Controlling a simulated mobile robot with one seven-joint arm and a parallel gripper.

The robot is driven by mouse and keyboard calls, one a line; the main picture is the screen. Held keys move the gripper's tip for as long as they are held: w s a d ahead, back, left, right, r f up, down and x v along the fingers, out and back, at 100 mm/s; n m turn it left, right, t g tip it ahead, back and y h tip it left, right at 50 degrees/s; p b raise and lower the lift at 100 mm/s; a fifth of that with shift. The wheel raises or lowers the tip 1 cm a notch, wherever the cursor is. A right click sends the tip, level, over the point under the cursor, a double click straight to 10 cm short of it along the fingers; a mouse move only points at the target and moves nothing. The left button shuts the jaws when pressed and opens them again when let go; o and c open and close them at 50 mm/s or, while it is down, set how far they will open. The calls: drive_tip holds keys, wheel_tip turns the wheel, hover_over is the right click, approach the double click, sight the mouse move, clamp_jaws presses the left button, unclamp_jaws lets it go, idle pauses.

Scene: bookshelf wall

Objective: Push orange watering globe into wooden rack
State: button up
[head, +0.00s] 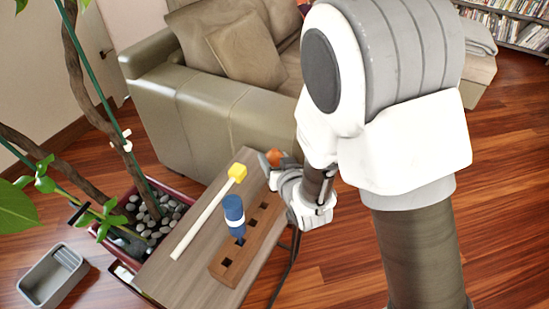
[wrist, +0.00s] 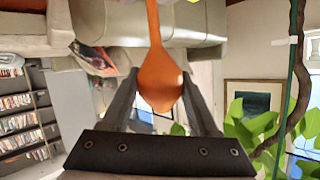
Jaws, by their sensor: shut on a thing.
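The orange watering globe (wrist: 160,78) has a rounded bulb and a thin stem. In the wrist view the bulb sits between the two fingers of my gripper (wrist: 160,92), with the stem running up out of the picture. In the head view only a small part of the globe (head: 273,156) shows, at my gripper (head: 272,163), which is shut on it above the far right end of the table. The wooden rack (head: 246,252) lies along the table's right side, with a row of square holes. A blue bottle-like piece (head: 233,208) with a white band stands upright at one hole.
A white stick with a yellow head (head: 237,172) lies left of the rack on the table (head: 185,272). A planter with pebbles (head: 150,212) and plants stands at the left. A grey sofa (head: 205,115) is behind. A grey bin (head: 48,285) is on the floor.

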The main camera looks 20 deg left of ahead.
drive_tip(key=shift+f+b, duration=2.1)
drive_tip(key=o, duration=1.5)
drive_tip(key=shift+o, duration=0.2)
drive_tip(key=s+d+r+p, duration=0.1)
drive_tip(key=r+p, duration=0.1)
drive_tip(key=s+d+r+p, duration=0.2)
drive_tip(key=shift+s, duration=0.2)
